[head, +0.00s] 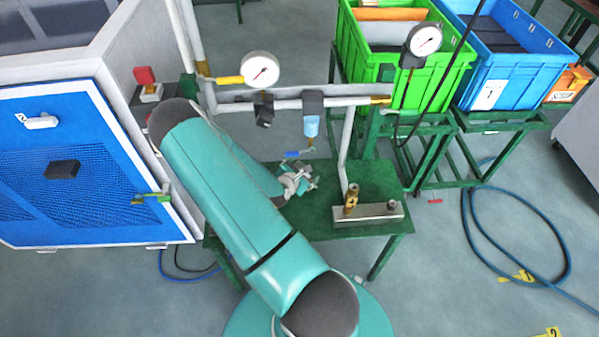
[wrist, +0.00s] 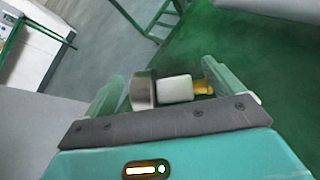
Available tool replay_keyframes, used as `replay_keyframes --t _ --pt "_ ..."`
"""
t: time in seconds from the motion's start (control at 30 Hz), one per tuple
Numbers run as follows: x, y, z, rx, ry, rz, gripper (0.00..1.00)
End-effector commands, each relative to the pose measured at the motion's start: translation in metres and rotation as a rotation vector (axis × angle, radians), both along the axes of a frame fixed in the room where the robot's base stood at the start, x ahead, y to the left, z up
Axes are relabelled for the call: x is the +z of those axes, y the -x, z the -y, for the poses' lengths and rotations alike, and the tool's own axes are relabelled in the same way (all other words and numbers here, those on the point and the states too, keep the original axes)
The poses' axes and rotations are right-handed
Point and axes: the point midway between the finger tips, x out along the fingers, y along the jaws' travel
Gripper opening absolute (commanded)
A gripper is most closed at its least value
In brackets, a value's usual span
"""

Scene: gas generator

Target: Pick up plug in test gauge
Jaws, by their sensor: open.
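A small fitting, which looks like the plug-in test gauge (wrist: 174,90), has a silver disc at one end, a pale block in the middle and a brass tip. In the wrist view it lies across the space between the two teal fingers of my gripper (wrist: 163,75). The fingers are apart; I cannot tell whether they touch it. In the head view my gripper (head: 297,183) is low over the green table (head: 375,178), partly behind my own arm. The fitting cannot be made out there.
A pipe with a white dial gauge (head: 261,69) and a blue-bowled filter (head: 311,126) runs behind my gripper. A metal block with a brass fitting (head: 351,198) stands to its right. A blue cabinet (head: 70,160) is left; green (head: 400,95) and blue (head: 505,85) crates are back right.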

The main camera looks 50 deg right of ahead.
Motion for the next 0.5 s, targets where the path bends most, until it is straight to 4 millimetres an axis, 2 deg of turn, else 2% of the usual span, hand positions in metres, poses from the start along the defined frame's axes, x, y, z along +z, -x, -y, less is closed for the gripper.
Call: replay_keyframes --t 0.03,0.3,0.5 --pt "0.0 -0.0005 0.0003 0.0 0.0 0.0 0.89" --pt "0.0003 -0.0008 0.0005 0.0 0.0 0.0 0.35" --pt "0.0003 -0.0007 0.0003 0.0 0.0 0.0 0.34"
